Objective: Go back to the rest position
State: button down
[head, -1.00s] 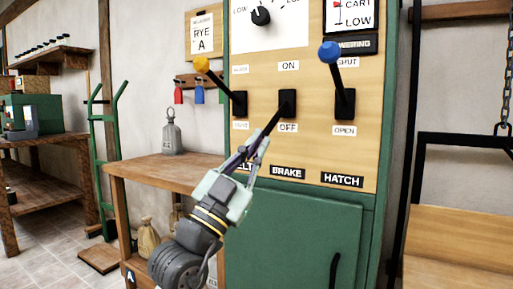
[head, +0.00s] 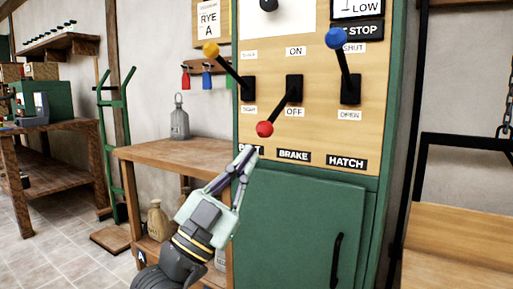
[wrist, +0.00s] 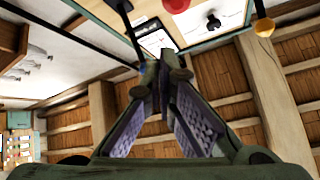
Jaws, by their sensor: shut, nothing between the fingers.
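My gripper (head: 245,158) is shut and empty in the head view, just below and left of the brake lever's red knob (head: 265,129), apart from it. The brake lever slants down toward OFF. The lever with the yellow knob (head: 211,50) and the hatch lever with the blue knob (head: 335,38) both point up. In the wrist view my gripper (wrist: 158,62) has its fingertips together, with the red knob (wrist: 176,4) at the top edge and the yellow knob (wrist: 264,27) at the upper right.
The green cabinet (head: 300,225) stands below the lever panel. A wooden table (head: 170,152) to the left bears a grey weight (head: 180,120). A green hand truck (head: 112,150) and a workbench (head: 60,128) stand farther left. A wooden bench (head: 460,235) is at the right.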

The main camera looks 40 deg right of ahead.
jog(key=shift+s+a+f, duration=0.1)
jog(key=shift+a+f, duration=0.15)
jog(key=shift+f, duration=0.05)
dwell(0.4)
